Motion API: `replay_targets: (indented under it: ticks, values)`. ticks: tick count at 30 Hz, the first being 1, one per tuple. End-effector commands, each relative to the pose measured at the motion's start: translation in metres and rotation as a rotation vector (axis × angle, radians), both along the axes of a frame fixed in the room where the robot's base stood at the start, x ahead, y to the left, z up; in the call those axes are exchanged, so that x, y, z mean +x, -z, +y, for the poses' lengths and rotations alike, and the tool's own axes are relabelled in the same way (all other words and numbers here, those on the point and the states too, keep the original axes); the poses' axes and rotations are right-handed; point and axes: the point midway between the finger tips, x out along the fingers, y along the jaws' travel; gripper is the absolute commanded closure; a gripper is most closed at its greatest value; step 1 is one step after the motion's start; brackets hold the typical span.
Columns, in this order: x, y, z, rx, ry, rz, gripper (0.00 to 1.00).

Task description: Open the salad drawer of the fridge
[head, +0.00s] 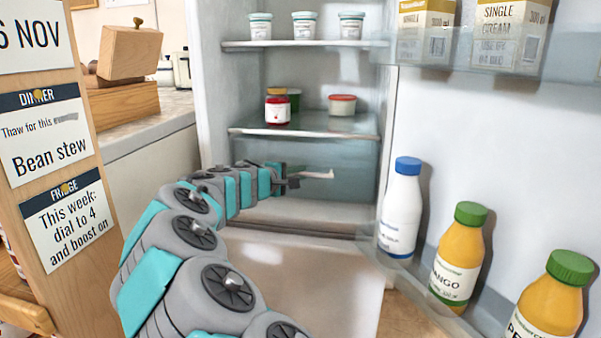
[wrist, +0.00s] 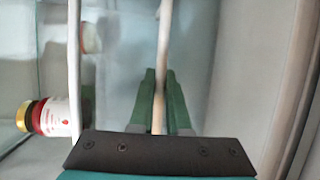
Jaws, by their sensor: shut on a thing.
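The salad drawer (head: 345,195) looks like a pale, see-through bluish front low in the open fridge, under the lower shelf. A thin pale bar (head: 318,174), which looks like its handle, sticks out to the right of my gripper (head: 285,179). In the wrist view the bar (wrist: 164,40) runs between the green fingers of my gripper (wrist: 158,85), which is shut on it. My arm and gripper hide the left part of the bar and drawer in the head view. I cannot tell whether the drawer stands out from its place.
The lower shelf (head: 305,133) holds a red jar (head: 278,108) and a red-lidded tub (head: 342,105). The open door at right carries a milk bottle (head: 401,205) and juice bottles (head: 458,255). A wooden board with notes (head: 55,150) stands at left.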

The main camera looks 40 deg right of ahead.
Motion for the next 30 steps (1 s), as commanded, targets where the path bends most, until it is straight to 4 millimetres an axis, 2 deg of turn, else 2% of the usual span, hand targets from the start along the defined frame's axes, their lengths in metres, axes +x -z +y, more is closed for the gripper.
replay_targets:
  ticks: [9, 15, 22, 30]
  values:
    - [-0.050, 0.002, 0.060, 0.001, -0.003, -0.002, 1.00]
    - [-0.075, 0.001, 0.089, 0.000, -0.004, -0.003, 1.00]
    - [-0.092, 0.002, 0.108, 0.001, -0.001, 0.000, 1.00]
    - [-0.098, 0.001, 0.113, 0.002, 0.002, 0.001, 1.00]
